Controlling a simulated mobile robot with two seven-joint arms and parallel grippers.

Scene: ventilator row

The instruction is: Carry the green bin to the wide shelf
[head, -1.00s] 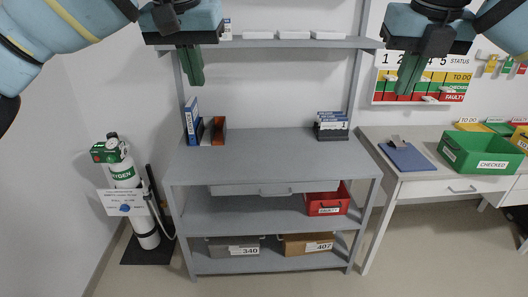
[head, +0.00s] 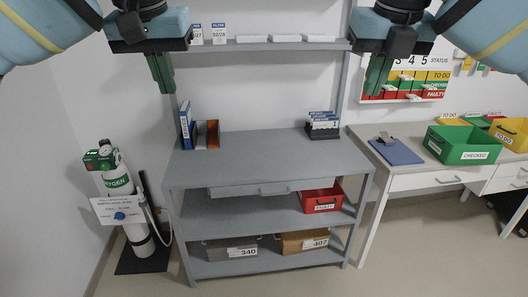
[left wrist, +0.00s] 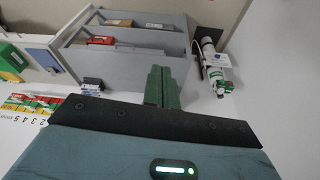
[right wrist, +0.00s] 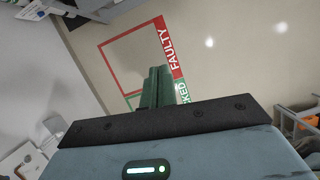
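The green bin (head: 465,145), labelled CHECKED, stands upright on the white side table at the right. The grey shelf unit (head: 260,160) stands in the middle, with a mostly bare wide top and lower boards; it also shows in the left wrist view (left wrist: 140,62). My left gripper (head: 162,75) hangs at the upper left, in front of the shelf unit, empty with its green fingers together. My right gripper (head: 376,76) hangs at the upper right, also empty with fingers together, to the left of the green bin and apart from it.
A blue clipboard (head: 396,151) lies left of the green bin, and a yellow bin (head: 510,135) is right of it. A red bin (head: 321,200) is on the middle board. An oxygen cylinder (head: 118,185) stands left of the shelf unit. The floor in front is clear.

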